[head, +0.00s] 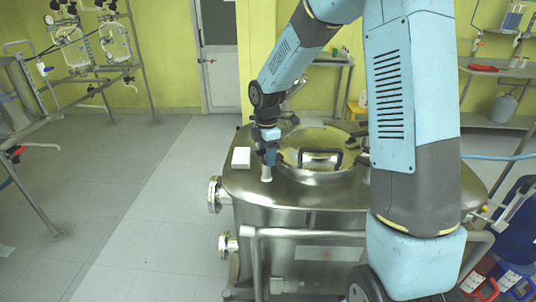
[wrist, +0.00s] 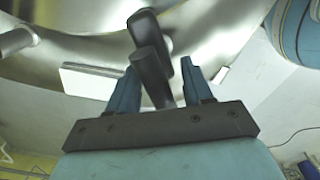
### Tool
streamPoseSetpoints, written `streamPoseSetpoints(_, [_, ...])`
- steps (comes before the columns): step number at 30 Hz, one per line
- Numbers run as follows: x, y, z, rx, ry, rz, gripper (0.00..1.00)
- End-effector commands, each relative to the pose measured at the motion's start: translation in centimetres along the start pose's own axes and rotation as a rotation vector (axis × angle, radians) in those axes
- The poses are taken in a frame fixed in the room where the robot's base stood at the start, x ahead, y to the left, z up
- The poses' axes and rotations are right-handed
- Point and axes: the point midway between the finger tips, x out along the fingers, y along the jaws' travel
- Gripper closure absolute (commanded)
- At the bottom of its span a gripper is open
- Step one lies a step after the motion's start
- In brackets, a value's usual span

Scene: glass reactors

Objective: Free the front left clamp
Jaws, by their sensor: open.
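The steel vessel (head: 300,193) has a round lid (head: 309,138) with a black handle (head: 323,158) on its top. My gripper (head: 267,158) points down at the front left of the lid rim, in front of the clamp there, which it hides in the head view. In the wrist view my gripper (wrist: 158,64) is open, its two blue fingers apart. The dark clamp (wrist: 152,75) shows between the fingers, its bar slanting down toward the palm. I cannot tell whether either finger touches it.
A white box (head: 241,157) lies on the vessel top, left of my gripper; it also shows in the wrist view (wrist: 88,80). A small pale stub (head: 266,174) stands just below my gripper. A steel rail (head: 310,234) runs along the vessel front.

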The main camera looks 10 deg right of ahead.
Motion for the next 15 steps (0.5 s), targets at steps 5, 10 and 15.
streamPoseSetpoints(5, [0.02,0.00,0.00,0.000,0.000,0.000,0.50])
streamPoseSetpoints(10, [0.00,0.01,0.00,0.000,0.000,0.000,0.62])
streamPoseSetpoints(15, [-0.01,0.01,0.00,0.000,0.000,0.000,0.79])
